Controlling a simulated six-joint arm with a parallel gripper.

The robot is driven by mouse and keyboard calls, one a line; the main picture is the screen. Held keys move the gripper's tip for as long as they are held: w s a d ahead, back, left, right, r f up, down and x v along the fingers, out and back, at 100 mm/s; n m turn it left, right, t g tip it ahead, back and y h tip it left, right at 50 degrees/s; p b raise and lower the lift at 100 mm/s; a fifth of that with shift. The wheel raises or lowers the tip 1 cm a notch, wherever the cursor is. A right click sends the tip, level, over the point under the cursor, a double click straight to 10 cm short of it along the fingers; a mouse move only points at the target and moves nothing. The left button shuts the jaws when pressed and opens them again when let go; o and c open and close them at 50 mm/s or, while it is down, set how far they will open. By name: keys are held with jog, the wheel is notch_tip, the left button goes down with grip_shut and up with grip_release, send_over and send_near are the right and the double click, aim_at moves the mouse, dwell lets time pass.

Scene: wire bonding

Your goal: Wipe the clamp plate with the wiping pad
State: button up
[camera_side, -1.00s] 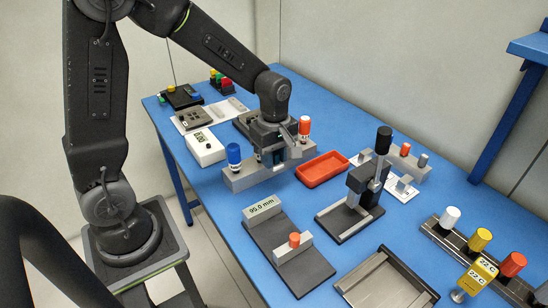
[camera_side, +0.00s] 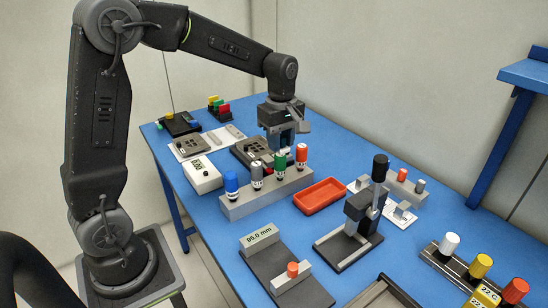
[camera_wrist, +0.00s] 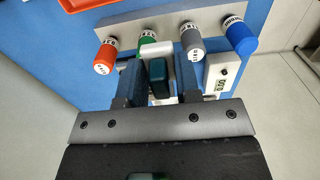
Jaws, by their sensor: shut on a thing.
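My gripper (camera_side: 282,142) is above the back of the bench, behind the bottle rack, beside a dark plate with square openings (camera_side: 250,151) that appears to be the clamp plate. In the wrist view, my gripper (camera_wrist: 158,82) is shut on a small dark-green block with a pale end (camera_wrist: 158,70), which appears to be the wiping pad. Its lower part and any contact with the plate are hidden. The fingers and arm partly cover the plate's right side.
A grey rack (camera_side: 236,208) with blue, grey, green and red capped bottles stands just in front of my gripper. A white box with a display (camera_side: 202,175) is to the left. A red tray (camera_side: 320,195) and a black-topped stand (camera_side: 350,220) are to the right.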

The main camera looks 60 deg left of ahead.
jog(key=w+a, duration=0.8)
jog(key=a, duration=0.3)
send_over(266, 143)
jog(key=f, duration=0.2)
jog(key=shift+d+f, duration=0.1)
jog(key=shift+f, duration=5.55)
jog(key=shift+a+f, duration=0.5)
jog(key=shift+a, duration=1.6)
jog(key=d, duration=0.4)
notch_tip(266, 143, up, 8)
